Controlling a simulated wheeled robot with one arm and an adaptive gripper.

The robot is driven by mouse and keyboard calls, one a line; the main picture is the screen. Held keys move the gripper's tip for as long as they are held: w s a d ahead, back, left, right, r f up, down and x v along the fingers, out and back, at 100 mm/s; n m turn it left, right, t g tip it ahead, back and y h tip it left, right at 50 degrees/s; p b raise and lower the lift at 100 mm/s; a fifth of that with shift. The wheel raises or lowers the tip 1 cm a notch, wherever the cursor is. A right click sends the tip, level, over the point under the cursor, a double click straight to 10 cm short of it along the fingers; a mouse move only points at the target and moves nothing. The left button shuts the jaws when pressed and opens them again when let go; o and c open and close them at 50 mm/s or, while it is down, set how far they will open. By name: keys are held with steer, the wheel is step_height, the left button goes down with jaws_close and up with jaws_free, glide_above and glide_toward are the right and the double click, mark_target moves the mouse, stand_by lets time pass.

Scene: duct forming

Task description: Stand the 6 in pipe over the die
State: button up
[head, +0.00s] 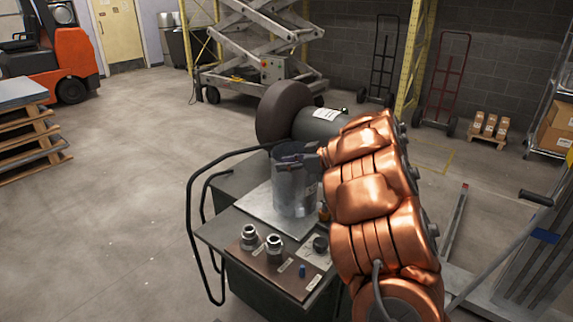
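My gripper (313,160) is dark and small at the end of my copper-coloured arm. It reaches the pipe's upper rim from the right. Its fingers overlap the rim, and their gap is not clear. I cannot tell whether the pipe's lower end rests on the plate or hangs just above it. No die can be made out; the pipe and my arm cover that part of the bench.
A brown roller and grey cylinder (318,122) stand behind the pipe. Open floor (120,205) lies to the left.

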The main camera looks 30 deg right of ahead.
steer(key=shift+s+d, duration=0.1)
steer(key=v, duration=1.1)
steer(key=shift+s+d, duration=0.2)
steer(key=shift+s, duration=0.1)
steer(key=shift+r, duration=0.15)
